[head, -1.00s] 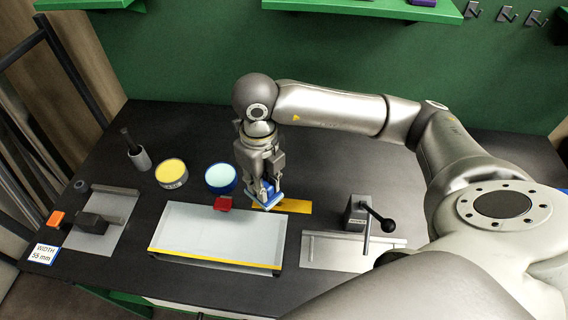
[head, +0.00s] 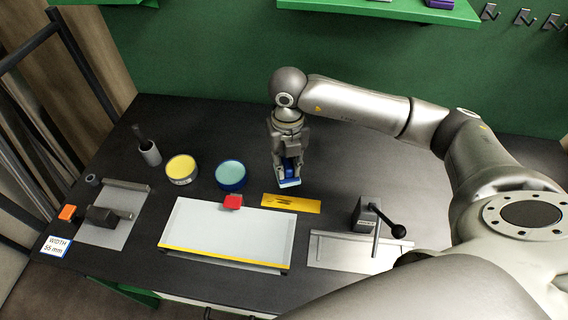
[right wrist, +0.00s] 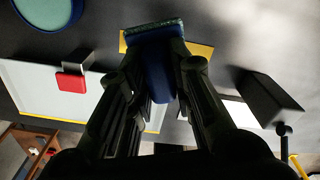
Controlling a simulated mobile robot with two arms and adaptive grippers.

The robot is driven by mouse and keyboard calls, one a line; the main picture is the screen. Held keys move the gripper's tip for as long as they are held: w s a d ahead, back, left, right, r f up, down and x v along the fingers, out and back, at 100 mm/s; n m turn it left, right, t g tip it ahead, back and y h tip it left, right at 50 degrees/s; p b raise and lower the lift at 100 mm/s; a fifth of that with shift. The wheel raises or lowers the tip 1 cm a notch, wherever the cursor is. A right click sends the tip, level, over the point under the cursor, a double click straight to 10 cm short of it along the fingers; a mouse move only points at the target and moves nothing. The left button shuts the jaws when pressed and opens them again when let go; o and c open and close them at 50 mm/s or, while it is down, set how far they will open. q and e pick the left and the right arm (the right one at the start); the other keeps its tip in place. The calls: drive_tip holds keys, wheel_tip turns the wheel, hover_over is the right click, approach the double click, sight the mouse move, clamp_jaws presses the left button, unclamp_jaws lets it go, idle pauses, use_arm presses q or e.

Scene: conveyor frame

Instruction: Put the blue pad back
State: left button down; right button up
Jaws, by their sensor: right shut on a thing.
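My right gripper (head: 289,174) is shut on the blue pad (head: 289,183), a blue block with a paler face. It points down with the pad just behind the yellow plate (head: 305,204). Whether the pad touches the bench cannot be told. In the right wrist view the pad (right wrist: 156,70) sits between the fingers, with part of the yellow plate behind it. A blue round tub with a pale teal top (head: 230,173) stands left of the gripper. My left gripper is not in view.
A pale tray (head: 230,231) with a red block (head: 233,202) at its back edge lies in front. A yellow-topped tin (head: 181,169) and a grey cup (head: 149,152) stand left. A black-knobbed lever fixture (head: 366,214) stands right. The bench behind the gripper looks clear.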

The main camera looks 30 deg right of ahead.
drive_tip(key=w+f, duration=0.1)
drive_tip(key=f, duration=0.1)
drive_tip(key=w+d+f+p, duration=0.1)
drive_tip(key=w+f, duration=0.1)
drive_tip(key=w+d+f, duration=0.1)
drive_tip(key=w+f, duration=0.1)
drive_tip(key=shift+w+f, duration=0.2)
drive_tip(key=shift+w, duration=0.05)
wheel_tip(320, 180, down, 2)
drive_tip(key=shift+f+p, duration=0.1)
drive_tip(key=shift+p, duration=0.8)
drive_tip(key=shift+f, duration=0.4)
drive_tip(key=shift+f, duration=0.15)
drive_tip(key=o, duration=0.9)
